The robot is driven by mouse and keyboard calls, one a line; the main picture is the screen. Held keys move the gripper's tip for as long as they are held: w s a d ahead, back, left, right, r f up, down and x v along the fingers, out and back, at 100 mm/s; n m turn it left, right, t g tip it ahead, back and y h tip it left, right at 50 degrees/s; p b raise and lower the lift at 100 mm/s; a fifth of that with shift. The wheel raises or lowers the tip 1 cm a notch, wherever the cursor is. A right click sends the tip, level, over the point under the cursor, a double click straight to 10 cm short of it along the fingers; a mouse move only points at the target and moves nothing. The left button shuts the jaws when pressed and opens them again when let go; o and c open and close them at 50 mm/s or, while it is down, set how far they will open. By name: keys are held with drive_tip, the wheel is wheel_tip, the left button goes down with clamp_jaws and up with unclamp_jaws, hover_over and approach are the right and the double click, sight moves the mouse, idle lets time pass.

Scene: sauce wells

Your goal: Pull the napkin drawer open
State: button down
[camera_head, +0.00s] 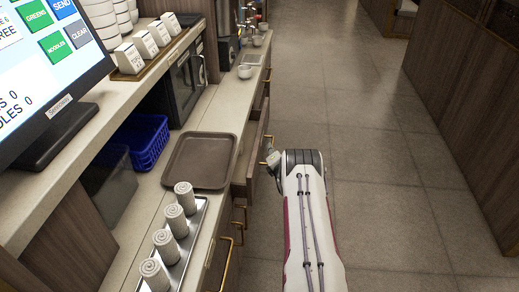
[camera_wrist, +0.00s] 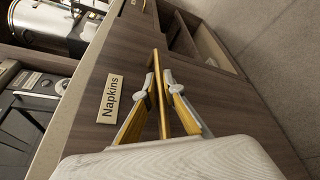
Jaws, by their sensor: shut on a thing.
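The napkin drawer front is dark wood with a brass "Napkins" label (camera_wrist: 111,99) in the wrist view. Its long brass handle (camera_wrist: 160,92) runs between the fingers of my gripper (camera_wrist: 162,95), which is shut on it. In the head view my gripper (camera_head: 271,160) is at the drawer side of the counter, level with the brown tray, and my arm hides part of it. In the wrist view the napkin drawer front lies under the counter edge, and no gap into this drawer shows.
Another drawer (camera_wrist: 213,42) stands open beyond the napkin drawer, its inside showing. The counter holds a brown tray (camera_head: 200,161), rolled napkins (camera_head: 166,246) on a narrow tray, a blue basket (camera_head: 146,142) and a screen (camera_head: 45,62). Floor (camera_head: 385,190) to the right is clear.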

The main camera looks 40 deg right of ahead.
drive_tip(key=s+d, duration=1.2)
drive_tip(key=shift+s+d, duration=0.25)
drive_tip(key=shift+d, duration=0.05)
drive_tip(key=c, duration=2.2)
unclamp_jaws()
drive_tip(key=shift+o, duration=0.2)
drive_tip(key=shift+s+a+r, duration=0.1)
drive_tip(key=shift+s+a, duration=0.05)
drive_tip(key=v, duration=1.1)
drive_tip(key=shift+s, duration=0.25)
drive_tip(key=shift+a+m, duration=0.1)
drive_tip(key=shift+m, duration=0.2)
